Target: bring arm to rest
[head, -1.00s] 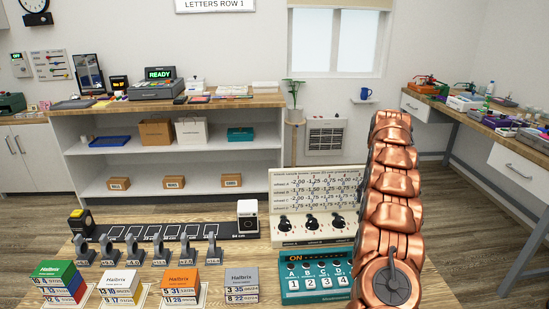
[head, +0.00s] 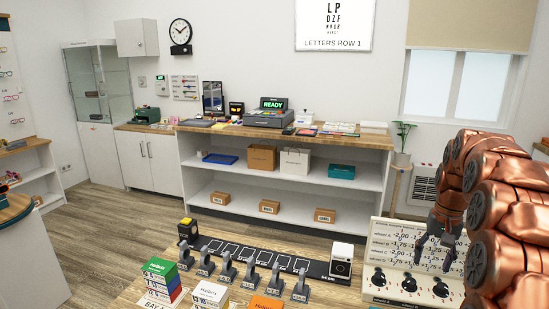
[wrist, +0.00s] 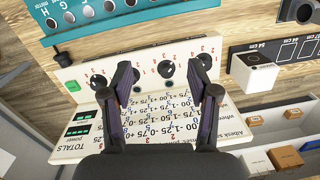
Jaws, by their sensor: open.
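My copper-coloured arm rises at the right edge of the head view and is folded over. My gripper (head: 434,264) hangs from it, fingers pointing down, in front of the cream board with black dials (head: 377,231). In the wrist view, my gripper (wrist: 163,70) has its two dark fingers well apart, with nothing between them. The board (wrist: 150,70) shows behind and between the fingers. I cannot tell how far the fingertips are from it.
On the table, a row of grey stands (head: 250,274) and a white box (head: 341,261) are left of the board. Stacked coloured boxes (head: 160,270) stand nearer. A teal panel (wrist: 130,22) shows in the wrist view. Open floor (head: 120,235) lies left of the table.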

